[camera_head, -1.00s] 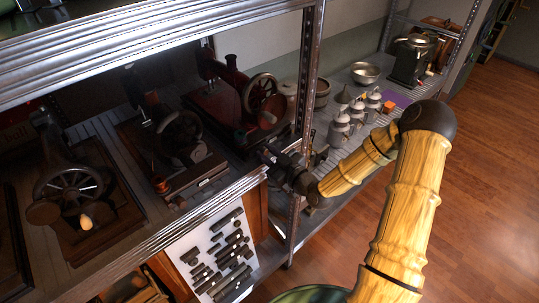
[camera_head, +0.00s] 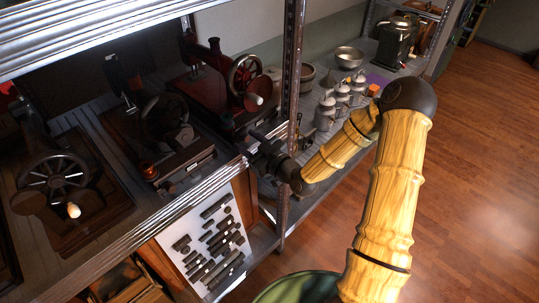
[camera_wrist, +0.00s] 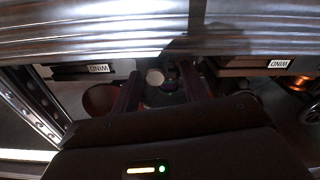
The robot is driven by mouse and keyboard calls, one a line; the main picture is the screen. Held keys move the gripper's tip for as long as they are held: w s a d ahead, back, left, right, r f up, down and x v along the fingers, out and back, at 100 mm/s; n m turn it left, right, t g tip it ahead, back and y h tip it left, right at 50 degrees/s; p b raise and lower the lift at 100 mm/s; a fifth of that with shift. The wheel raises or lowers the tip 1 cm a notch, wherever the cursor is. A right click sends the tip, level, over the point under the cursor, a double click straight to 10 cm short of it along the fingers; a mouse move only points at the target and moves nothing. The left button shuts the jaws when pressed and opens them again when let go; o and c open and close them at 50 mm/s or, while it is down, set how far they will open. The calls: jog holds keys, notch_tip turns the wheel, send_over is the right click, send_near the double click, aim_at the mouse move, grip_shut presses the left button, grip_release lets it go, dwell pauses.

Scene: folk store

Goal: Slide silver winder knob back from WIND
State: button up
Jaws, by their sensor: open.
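The red sewing machine (camera_head: 212,62) with a spoked handwheel (camera_head: 246,74) stands on the shelf, behind and left of my gripper (camera_head: 256,140). My gripper is at the shelf's front edge by the metal post. In the wrist view, my gripper's (camera_wrist: 160,90) two dark fingers are spread and empty. A pale round knob (camera_wrist: 154,77) shows between them, apart from both; I cannot tell for sure that it is the silver winder knob. One WIND label (camera_wrist: 98,69) is left of the fingers, and another WIND label (camera_wrist: 279,64) is to the right.
A metal shelf edge (camera_wrist: 120,36) crosses close above my fingers in the wrist view. A perforated post (camera_head: 292,75) stands beside my gripper. A middle sewing machine (camera_head: 165,120) and a left one (camera_head: 55,180) share the shelf. Grey canisters (camera_head: 326,112) stand to the right.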

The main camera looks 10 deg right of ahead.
jog(key=p+v, duration=0.7)
jog(key=v, duration=0.9)
jog(key=shift+s+d+p, duration=0.25)
jog(key=shift+s+p, duration=0.1)
jog(key=shift+p, duration=0.05)
dwell(0.6)
notch_tip(320, 180, down, 7)
jog(key=d+g+h+b, duration=0.3)
jog(key=g+h+b, duration=0.1)
jog(key=g+h, duration=0.35)
jog(key=s+a+r+m+g+h+b, duration=0.2)
jog(key=s+r+m+g+h+b, duration=0.1)
jog(key=s+r+m, duration=0.5)
jog(key=shift+s+a+r+m+g+b, duration=0.2)
jog(key=shift+s+r+m+g+b, duration=0.2)
jog(key=shift+m+g+b, duration=0.3)
